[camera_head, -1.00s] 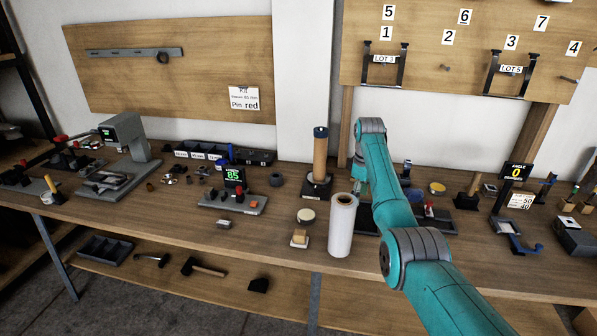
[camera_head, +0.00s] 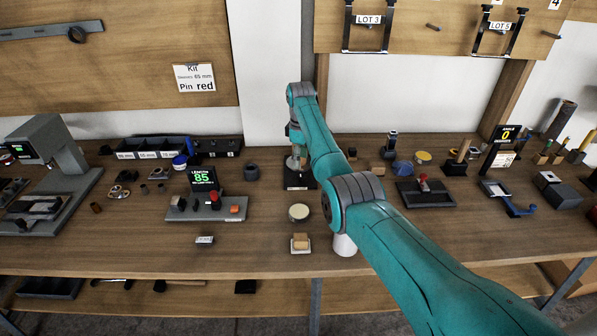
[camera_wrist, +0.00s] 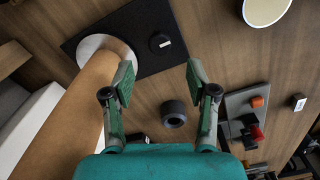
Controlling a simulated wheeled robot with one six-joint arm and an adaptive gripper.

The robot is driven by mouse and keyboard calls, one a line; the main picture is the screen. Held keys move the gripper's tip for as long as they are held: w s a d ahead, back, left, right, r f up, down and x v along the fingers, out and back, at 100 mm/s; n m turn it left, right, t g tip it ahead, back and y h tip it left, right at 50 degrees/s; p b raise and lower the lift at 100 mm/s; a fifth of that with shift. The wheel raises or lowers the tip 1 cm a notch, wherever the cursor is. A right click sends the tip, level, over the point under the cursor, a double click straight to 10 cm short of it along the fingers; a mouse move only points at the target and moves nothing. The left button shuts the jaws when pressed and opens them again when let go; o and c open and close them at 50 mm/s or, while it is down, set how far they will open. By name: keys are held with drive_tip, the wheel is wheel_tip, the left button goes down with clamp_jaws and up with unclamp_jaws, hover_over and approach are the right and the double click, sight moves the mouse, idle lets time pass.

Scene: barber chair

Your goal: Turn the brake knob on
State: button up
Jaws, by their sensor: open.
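The brake knob looks to be the small round black knob (camera_wrist: 160,43) with a white mark on its top, in the wrist view. It sits on a black base plate (camera_wrist: 138,17), beside the white foot of an upright wooden roller (camera_wrist: 65,115). My gripper (camera_wrist: 160,76) is open and empty, with the knob seen beyond the gap between its fingertips. It is apart from the knob.
A black ring (camera_wrist: 173,114) lies near the base and shows as a dark cup (camera_head: 251,172) in the head view. The 85 display unit (camera_head: 205,207) stands left of it. A cream disc (camera_head: 299,212) and a small wooden block (camera_head: 300,243) lie in front.

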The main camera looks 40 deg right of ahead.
sight(300, 174)
drive_tip(key=shift+f, duration=3.2)
clamp_jaws()
